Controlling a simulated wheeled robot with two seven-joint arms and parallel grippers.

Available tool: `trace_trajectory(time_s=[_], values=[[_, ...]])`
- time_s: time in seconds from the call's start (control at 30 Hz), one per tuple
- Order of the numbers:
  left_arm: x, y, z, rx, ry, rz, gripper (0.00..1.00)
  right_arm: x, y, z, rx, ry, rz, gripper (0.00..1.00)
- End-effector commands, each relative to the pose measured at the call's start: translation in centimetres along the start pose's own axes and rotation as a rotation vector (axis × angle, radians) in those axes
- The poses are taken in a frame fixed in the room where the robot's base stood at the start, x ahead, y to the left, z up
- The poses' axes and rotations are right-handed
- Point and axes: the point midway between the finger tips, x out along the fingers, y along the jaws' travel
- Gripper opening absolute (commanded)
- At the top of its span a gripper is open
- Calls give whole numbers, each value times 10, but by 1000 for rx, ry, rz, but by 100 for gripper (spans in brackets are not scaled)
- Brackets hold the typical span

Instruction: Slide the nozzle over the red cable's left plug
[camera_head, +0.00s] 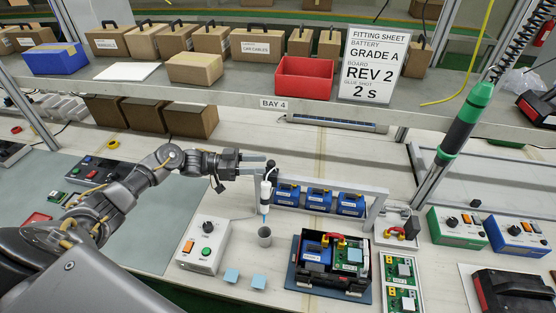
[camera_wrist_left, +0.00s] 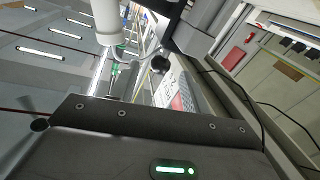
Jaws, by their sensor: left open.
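A white dispenser with a blue-tipped nozzle (camera_head: 265,210) stands upright, tip down, above a small grey cup (camera_head: 264,237). My left gripper (camera_head: 262,165) is open beside the dispenser's dark top, its fingers pointing right; whether they touch it I cannot tell. A red cable (camera_head: 334,236) with yellow plugs arches over a black case (camera_head: 296,262) holding a blue battery (camera_head: 315,254) and a green board (camera_head: 350,258). The left plug is small and partly unclear. My right gripper is not seen.
A rack of blue batteries (camera_head: 319,200) stands behind the case. A white control box (camera_head: 203,245) is left of the cup, with light blue blocks (camera_head: 231,275) in front. A black and green tool (camera_head: 466,122) hangs at right. A shelf edge crosses above.

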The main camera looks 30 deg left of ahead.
Motion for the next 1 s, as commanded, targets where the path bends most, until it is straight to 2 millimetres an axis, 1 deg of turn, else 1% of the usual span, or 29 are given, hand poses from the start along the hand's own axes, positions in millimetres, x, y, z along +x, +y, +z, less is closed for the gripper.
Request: trace_trajectory(time_s=[0.03, 0.1, 0.2, 0.3, 0.5, 0.77, 0.87, 1.0], values=[[11, 1, -6, 0, 3, 1, 47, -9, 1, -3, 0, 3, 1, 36], [24, 1, -5, -1, 3, 0, 47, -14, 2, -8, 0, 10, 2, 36], [39, 1, -4, -1, 2, -1, 47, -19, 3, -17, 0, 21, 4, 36], [52, 1, -3, -1, 2, -3, 47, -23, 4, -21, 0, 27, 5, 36], [64, 0, -1, 0, 0, -3, 47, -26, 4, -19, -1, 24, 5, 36], [64, 0, 0, 1, 0, -4, 47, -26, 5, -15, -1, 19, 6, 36], [64, 0, 0, 1, 0, -4, 35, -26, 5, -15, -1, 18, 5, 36], [64, 0, 0, 0, 0, -4, 17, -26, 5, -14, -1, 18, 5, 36]])
